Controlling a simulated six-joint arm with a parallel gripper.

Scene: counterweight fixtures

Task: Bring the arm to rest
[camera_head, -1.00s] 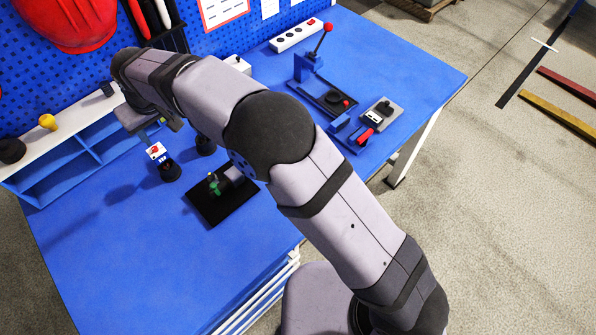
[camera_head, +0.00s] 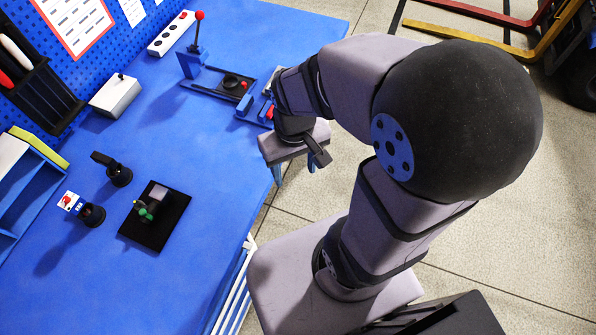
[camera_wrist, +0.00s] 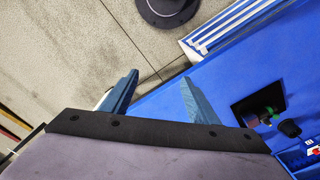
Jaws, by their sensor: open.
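My gripper (camera_head: 294,172) hangs in the head view at the front edge of the blue table (camera_head: 215,250), with its fingers pointing down. In the wrist view its two blue fingers (camera_wrist: 160,80) are spread wide apart with nothing between them. Floor and a strip of the table lie beyond the fingertips. My arm is folded, with its big dark elbow close to the camera at the upper right. The elbow and forearm hide part of the floor.
A black plate (camera_head: 173,225) with a green-and-grey part stands on the table. Nearby are two black round weights (camera_head: 93,215) (camera_head: 120,176) and a white box (camera_head: 114,97). A red-knobbed lever fixture (camera_head: 192,62) stands at the back. The table's middle is clear.

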